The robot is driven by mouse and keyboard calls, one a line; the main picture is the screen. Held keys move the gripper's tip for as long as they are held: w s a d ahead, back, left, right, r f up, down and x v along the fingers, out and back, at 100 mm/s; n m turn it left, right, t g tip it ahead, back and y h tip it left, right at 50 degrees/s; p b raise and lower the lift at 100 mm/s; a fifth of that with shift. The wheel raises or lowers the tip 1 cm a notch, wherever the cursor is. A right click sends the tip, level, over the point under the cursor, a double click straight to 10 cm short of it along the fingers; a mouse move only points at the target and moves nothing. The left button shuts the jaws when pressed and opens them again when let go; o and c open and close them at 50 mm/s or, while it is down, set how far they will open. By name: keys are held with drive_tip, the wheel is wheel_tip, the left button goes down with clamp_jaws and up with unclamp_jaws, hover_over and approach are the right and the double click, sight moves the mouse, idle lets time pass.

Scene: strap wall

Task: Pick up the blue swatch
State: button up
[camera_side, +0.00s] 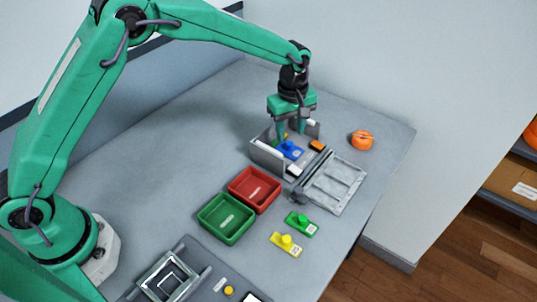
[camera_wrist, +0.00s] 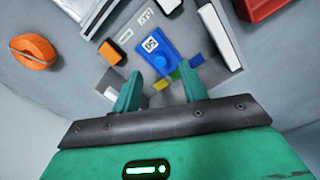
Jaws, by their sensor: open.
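The blue swatch (camera_side: 290,150) lies in the grey open box (camera_side: 265,157) in the side view. It is a flat blue plate with a round knob. In the wrist view the blue swatch (camera_wrist: 152,54) carries a small white label at one end and its knob is near the middle. My gripper (camera_side: 291,130) points down over the box. In the wrist view my gripper (camera_wrist: 158,80) is open, its two green fingers apart beside the near end of the blue swatch, with nothing held between them.
Beside the blue swatch are an orange piece (camera_wrist: 110,52) and partly hidden green and yellow pieces. A grey frame-like lid (camera_side: 335,183) adjoins the box. Red (camera_side: 254,188) and green (camera_side: 226,217) trays, yellow (camera_side: 286,244) and green (camera_side: 301,223) swatches, and an orange object (camera_side: 362,140) stand around.

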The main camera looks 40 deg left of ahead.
sight(289, 143)
drive_tip(key=shift+a+f, duration=0.1)
drive_tip(key=shift+f, duration=2.15)
clamp_jaws()
drive_tip(key=shift+w+r, duration=0.1)
drive_tip(key=shift+r, duration=0.05)
drive_tip(key=shift+r, duration=0.55)
drive_tip(key=r, duration=0.3)
drive_tip(key=shift+s+d+r, duration=0.1)
drive_tip(key=shift+s+d, duration=0.1)
drive_tip(key=shift+s, duration=0.05)
drive_tip(key=s+d+r, duration=0.6)
drive_tip(key=s+d, duration=0.1)
drive_tip(key=s, duration=0.1)
drive_tip(key=shift+s+d+r, duration=0.15)
drive_tip(key=shift+s+r, duration=0.05)
drive_tip(key=shift+r, duration=0.05)
